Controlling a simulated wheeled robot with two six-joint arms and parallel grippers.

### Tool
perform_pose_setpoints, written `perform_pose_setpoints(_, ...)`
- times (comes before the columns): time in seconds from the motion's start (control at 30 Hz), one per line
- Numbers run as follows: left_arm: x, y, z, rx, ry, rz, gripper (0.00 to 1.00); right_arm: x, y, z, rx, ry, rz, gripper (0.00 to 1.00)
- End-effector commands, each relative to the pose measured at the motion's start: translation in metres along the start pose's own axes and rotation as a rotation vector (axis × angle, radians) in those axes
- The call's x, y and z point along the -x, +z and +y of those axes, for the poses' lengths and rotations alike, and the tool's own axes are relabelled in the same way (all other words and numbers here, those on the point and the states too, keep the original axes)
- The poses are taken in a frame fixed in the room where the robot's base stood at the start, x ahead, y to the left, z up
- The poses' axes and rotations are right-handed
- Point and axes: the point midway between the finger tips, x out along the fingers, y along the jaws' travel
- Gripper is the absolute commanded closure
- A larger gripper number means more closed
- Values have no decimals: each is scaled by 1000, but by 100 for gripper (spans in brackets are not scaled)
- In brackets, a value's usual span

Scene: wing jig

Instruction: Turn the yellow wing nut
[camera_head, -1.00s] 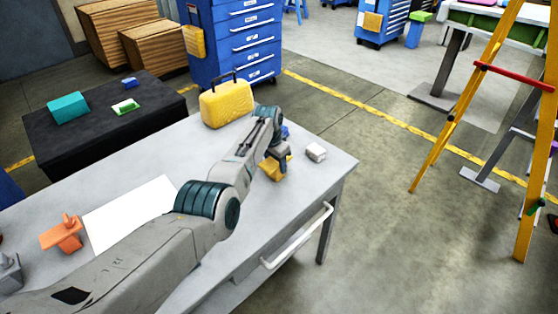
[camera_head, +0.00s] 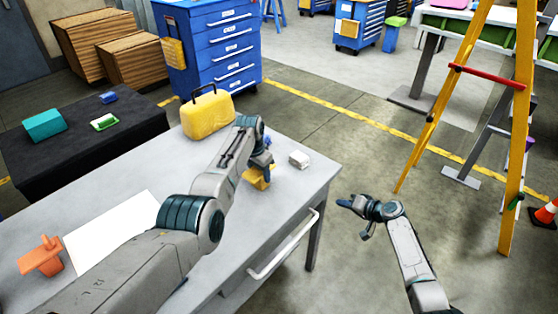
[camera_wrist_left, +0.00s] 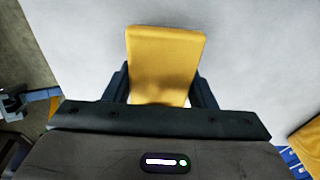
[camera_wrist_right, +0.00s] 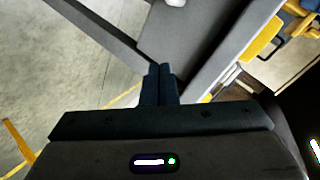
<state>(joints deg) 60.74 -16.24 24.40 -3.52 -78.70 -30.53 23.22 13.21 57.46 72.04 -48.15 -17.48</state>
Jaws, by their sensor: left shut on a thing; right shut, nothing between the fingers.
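A yellow block-like piece (camera_head: 256,181) sits on the grey table near its right end. My left gripper (camera_head: 263,163) is down over it from above. In the left wrist view the flat yellow piece (camera_wrist_left: 165,58) reaches out from between the two dark fingers. The wing nut's own wings cannot be made out; the gripper hides the held part. My left gripper is shut on it. My right gripper (camera_head: 343,202) is off the table's right end, over the floor. In the right wrist view its fingers (camera_wrist_right: 160,72) are together and empty.
A small white block (camera_head: 299,159) lies right of the yellow piece. A yellow case (camera_head: 208,117) stands behind. An orange piece with a wing-shaped top (camera_head: 40,257) and a white sheet (camera_head: 115,228) are at left. A drawer handle (camera_head: 285,248) juts from the table front.

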Motion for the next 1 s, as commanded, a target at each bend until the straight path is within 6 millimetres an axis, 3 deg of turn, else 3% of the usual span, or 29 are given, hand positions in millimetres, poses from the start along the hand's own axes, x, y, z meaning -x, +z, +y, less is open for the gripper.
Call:
perform_pose_setpoints(0.03, 0, 0, 0, 0, 1, -1, 82, 2, -30, -35, 3, -80, 20, 100)
perform_pose_setpoints(0.1, -1, 0, 0, 0, 1, -1, 82, 0, -49, -80, -60, -204, 26, 100)
perform_pose_setpoints(0.2, -1, 0, 0, 0, 1, -1, 82, -10, -46, -127, -239, -350, -1, 100)
perform_pose_setpoints(0.3, 0, 0, 0, 0, 1, -1, 82, -15, -45, -160, -379, -453, -34, 100)
perform_pose_setpoints(0.4, 0, 0, 0, 0, 1, -1, 82, -17, -44, -178, -459, -510, -56, 100)
perform_pose_setpoints(0.57, 0, 0, 0, 0, 1, -1, 82, -27, -45, -191, -498, -537, -68, 100)
perform_pose_setpoints(1.0, 0, 0, 0, 0, 0, 0, 82, -91, -49, -227, -496, -534, -68, 100)
